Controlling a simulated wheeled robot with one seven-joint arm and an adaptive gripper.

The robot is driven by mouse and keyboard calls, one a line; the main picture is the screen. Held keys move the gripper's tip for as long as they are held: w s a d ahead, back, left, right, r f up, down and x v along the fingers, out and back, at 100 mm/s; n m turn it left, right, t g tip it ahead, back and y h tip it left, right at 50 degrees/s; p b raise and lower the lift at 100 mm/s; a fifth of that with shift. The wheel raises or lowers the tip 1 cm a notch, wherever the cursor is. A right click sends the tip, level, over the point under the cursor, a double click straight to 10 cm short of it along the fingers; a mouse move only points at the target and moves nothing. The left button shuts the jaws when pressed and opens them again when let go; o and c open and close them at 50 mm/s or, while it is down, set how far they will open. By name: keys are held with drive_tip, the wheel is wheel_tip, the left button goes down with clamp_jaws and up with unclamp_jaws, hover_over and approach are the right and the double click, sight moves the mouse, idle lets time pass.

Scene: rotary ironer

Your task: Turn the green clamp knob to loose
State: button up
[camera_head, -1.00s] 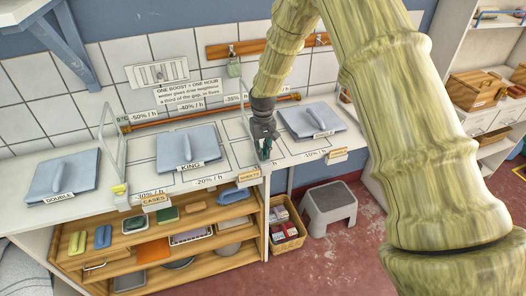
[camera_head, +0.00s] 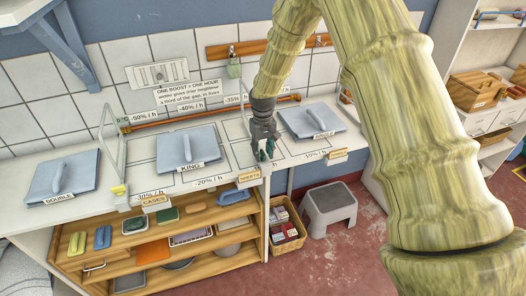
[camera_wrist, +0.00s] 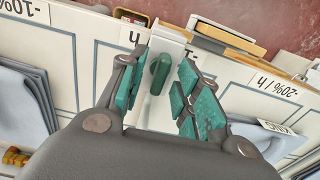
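The green clamp knob (camera_wrist: 160,72) shows in the wrist view as a long, rounded green handle on a pale strip at the worktop's edge. My gripper (camera_wrist: 163,66) has its two teal-padded fingers spread, one on each side of the knob, with visible gaps in the picture. I cannot tell how far above or around the knob the fingertips are. In the head view my gripper (camera_head: 264,150) points down over the worktop's front edge, between the two right-hand blue plates. There the knob cannot be told apart from the green finger pads.
Blue handled plates labelled KING (camera_head: 203,150) and DOUBLE (camera_head: 78,172) lie left of my gripper; another blue plate (camera_head: 297,121) lies right. A wooden shelf unit (camera_head: 150,243) stands below. A basket (camera_head: 285,246) and a grey step stool (camera_head: 330,202) are on the floor.

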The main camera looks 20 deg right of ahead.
sight(263, 152)
wheel_tip(263, 152, up, 12)
idle(0.6)
